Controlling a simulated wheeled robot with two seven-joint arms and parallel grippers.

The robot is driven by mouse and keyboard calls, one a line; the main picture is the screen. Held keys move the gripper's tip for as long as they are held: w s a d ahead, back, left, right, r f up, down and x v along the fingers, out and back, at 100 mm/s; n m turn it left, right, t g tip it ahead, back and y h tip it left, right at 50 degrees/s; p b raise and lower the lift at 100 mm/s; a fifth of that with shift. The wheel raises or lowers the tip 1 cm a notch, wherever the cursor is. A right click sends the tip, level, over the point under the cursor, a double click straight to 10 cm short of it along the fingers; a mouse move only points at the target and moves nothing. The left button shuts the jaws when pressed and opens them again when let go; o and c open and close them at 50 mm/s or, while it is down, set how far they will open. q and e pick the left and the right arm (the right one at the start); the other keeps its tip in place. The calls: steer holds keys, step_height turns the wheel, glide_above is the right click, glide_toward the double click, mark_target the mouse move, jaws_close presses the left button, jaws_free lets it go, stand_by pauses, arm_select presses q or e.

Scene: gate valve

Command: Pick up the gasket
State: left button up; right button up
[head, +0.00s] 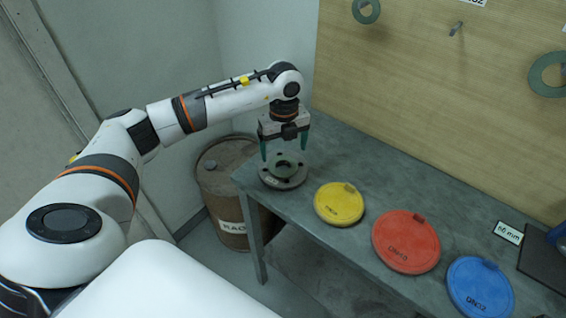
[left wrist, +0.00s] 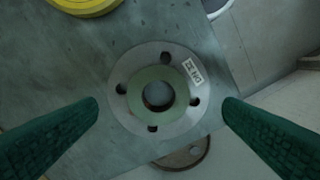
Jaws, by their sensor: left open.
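A green ring gasket (head: 274,163) lies on a grey round flange (head: 291,185) at the far left end of the workbench. In the left wrist view the gasket (left wrist: 136,97) lies flat around the flange's middle hole, inside the ring of bolt holes. The flange (left wrist: 119,110) carries a small white label. My left gripper (head: 284,151) points down above the gasket, open and empty. In the left wrist view its green fingers (left wrist: 160,105) stand apart on either side of the flange, not touching it. My right gripper is not in view.
Yellow (head: 338,204), red (head: 405,242) and blue (head: 481,288) discs lie along the workbench (head: 350,160). Two more green rings (head: 366,11) (head: 549,75) hang on the wooden board (head: 410,90). A rusty drum (head: 224,180) stands left of the bench.

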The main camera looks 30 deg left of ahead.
mark_target(284, 169)
arm_select(q)
step_height(284, 169, down, 6)
steer(key=shift+w+r+p, duration=0.1)
steer(key=shift+r+p, duration=0.1)
steer(key=shift+p, duration=1)
steer(key=shift+f, duration=0.15)
steer(key=c, duration=1.1)
